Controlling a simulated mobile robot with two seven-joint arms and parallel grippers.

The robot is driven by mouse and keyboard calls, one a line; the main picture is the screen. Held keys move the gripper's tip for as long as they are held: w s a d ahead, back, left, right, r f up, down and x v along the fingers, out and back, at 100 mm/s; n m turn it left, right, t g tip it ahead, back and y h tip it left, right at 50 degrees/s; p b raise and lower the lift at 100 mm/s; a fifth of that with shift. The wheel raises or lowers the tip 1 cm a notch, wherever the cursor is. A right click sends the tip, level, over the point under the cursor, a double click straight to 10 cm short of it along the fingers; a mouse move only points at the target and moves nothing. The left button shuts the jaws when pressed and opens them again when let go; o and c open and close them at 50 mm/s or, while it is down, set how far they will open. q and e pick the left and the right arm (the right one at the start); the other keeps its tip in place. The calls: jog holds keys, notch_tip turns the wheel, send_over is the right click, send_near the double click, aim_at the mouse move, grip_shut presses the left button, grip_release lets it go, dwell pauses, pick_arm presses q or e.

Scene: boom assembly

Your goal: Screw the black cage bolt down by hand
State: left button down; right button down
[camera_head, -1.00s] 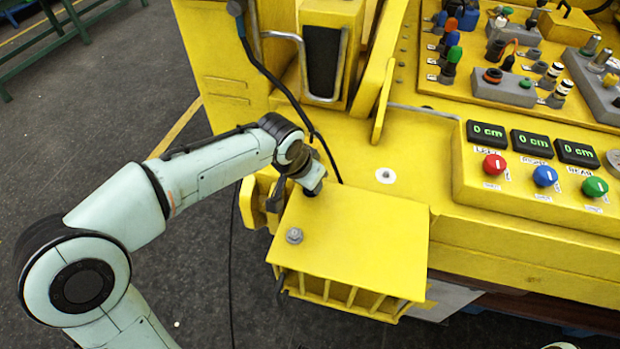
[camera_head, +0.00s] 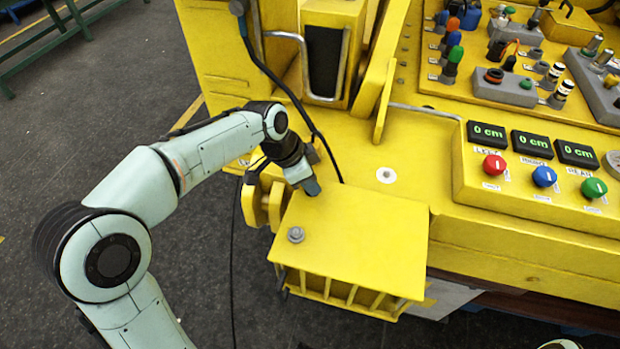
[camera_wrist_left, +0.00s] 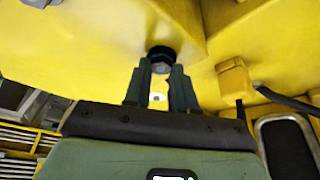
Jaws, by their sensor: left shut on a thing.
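The black cage bolt (camera_wrist_left: 161,59) shows in the left wrist view as a dark round head at the yellow surface, between my fingertips. My left gripper (camera_wrist_left: 160,76) is shut on it. In the head view my left gripper (camera_head: 311,187) points down at the back left part of the yellow cage top (camera_head: 365,240), and its fingers hide the bolt there. How deep the bolt sits cannot be told.
A grey bolt (camera_head: 295,234) sits at the cage top's front left. A black cable (camera_head: 285,90) hangs close behind my left wrist. A yellow control panel with a red knob (camera_head: 494,165) and several displays stands at the right.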

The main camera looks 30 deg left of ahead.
pick_arm(q)
jog(key=shift+w+r, duration=0.15)
jog(key=shift+r, duration=0.15)
jog(key=c, duration=1)
grip_release()
jog(key=shift+c, duration=0.2)
jog(key=shift+o, duration=0.6)
jog(key=shift+f, duration=0.15)
jog(key=p+v, duration=0.1)
jog(key=v, duration=1.2)
jog(key=shift+s+r+p, duration=0.25)
jog(key=shift+p, duration=0.15)
